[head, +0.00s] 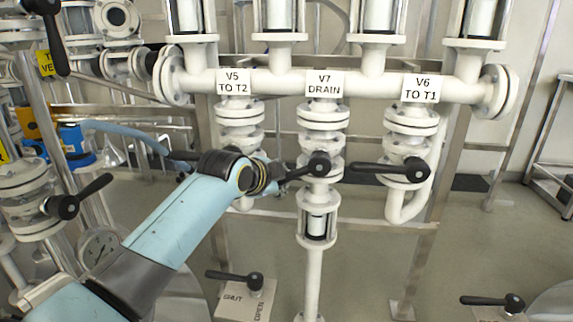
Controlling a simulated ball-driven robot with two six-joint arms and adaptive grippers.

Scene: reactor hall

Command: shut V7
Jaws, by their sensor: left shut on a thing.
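The V7 DRAIN label (324,84) is on the white header pipe, above the V7 valve (321,118). V7's black lever (306,169) runs left from its round hub, nearly level and slightly low at its outer end, across the upright pipe. My left gripper (283,176) comes in from the left and is shut on the lever's outer end. The gripper hides that end. My right gripper is not in view.
V6 (411,120), at right, has its lever (380,168) pointing left. V5 (240,112) is partly hidden behind my wrist. Low down, a plate marked SHUT and OPEN (240,300) carries a lever (233,277) pointing left. Another black lever (92,187) stands at left.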

